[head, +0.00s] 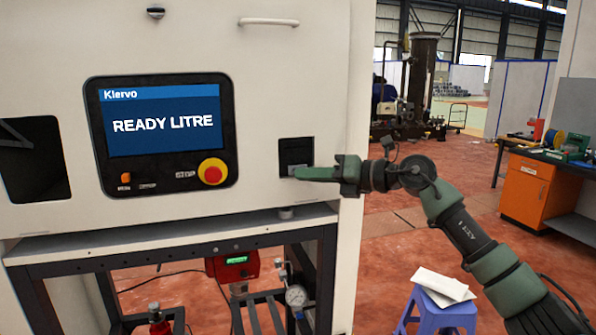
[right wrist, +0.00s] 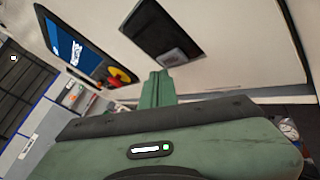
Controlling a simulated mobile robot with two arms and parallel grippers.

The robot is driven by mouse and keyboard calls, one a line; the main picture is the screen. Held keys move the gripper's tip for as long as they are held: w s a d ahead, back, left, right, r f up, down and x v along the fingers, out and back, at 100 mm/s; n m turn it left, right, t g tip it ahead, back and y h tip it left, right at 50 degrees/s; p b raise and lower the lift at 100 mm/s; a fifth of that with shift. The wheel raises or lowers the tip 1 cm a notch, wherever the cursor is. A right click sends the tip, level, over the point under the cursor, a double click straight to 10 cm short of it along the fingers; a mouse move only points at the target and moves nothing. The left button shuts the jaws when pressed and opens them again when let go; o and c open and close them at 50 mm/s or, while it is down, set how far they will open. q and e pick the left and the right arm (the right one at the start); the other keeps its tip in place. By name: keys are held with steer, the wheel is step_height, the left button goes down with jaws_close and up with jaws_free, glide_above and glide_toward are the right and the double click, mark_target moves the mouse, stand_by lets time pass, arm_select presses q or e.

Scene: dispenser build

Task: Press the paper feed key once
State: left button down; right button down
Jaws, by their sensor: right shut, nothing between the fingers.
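A white machine front (head: 300,80) carries a dark recess (head: 296,150) right of the display panel. A small grey key (right wrist: 173,57) shows at one end of this recess in the right wrist view; no label is readable on it. My right gripper (head: 299,173) is shut and empty, reaching in from the right with its tips at the recess's lower edge. In the right wrist view the green fingers (right wrist: 156,80) point up towards the grey key, close to it. I cannot tell whether they touch. My left gripper is not in view.
The display panel (head: 228,130) reads "READY LITRE" and has a red stop knob (head: 212,171) and small keys below the screen. A ledge (head: 170,238) runs beneath. A blue stool (head: 440,312) stands below my right arm.

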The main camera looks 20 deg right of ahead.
steer(key=shift+w, duration=0.15)
stand_by(0.6)
steer(key=shift+w+p, duration=0.3)
steer(key=shift+p, duration=0.05)
steer(key=shift+w, duration=0.4)
stand_by(0.6)
steer(key=shift+s, duration=0.85)
